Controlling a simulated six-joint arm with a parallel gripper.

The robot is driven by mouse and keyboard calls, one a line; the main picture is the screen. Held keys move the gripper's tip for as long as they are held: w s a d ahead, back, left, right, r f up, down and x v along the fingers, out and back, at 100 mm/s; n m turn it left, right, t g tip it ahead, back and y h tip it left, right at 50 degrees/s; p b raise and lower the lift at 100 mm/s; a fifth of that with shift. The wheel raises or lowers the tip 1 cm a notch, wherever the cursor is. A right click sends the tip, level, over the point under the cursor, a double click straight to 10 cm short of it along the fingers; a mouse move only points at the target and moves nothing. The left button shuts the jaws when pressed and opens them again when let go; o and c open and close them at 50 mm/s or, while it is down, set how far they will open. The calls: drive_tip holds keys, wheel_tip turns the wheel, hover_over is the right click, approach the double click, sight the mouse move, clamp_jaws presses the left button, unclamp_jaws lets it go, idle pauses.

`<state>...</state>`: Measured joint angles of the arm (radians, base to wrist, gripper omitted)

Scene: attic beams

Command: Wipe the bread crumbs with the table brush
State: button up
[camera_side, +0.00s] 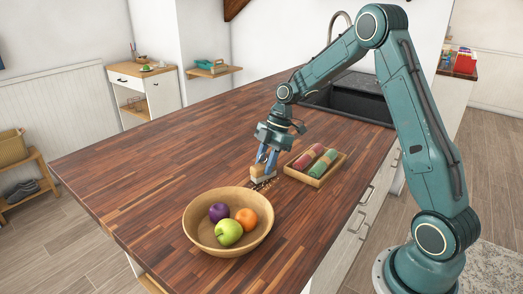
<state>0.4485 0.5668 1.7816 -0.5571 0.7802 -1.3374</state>
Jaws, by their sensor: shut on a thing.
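My gripper (266,157) is in the middle of the wooden counter, pointing down and shut on the table brush. The table brush (257,172) has a light wooden body and is held low, at or just above the counter top; I cannot tell whether its bristles touch the wood. The bread crumbs (262,186) show as small dark and pale specks on the counter just in front of and beside the brush. Part of the brush is hidden by the gripper fingers.
A wooden bowl (190,228) with a plum, an orange and a green apple stands in front of the brush. A wooden tray (318,184) with red and green rolled things lies close to its right. A dark sink (350,98) is behind. The counter's left half is clear.

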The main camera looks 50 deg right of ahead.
sight(256, 170)
drive_tip(key=shift+a, duration=0.2)
drive_tip(key=shift+a+f, duration=0.15)
drive_tip(key=shift+a, duration=1.7)
drive_tip(key=shift+a, duration=0.1)
drive_tip(key=shift+a, duration=1.8)
drive_tip(key=shift+s, duration=0.5)
drive_tip(key=shift+f, duration=0.1)
drive_tip(key=shift+d, duration=0.1)
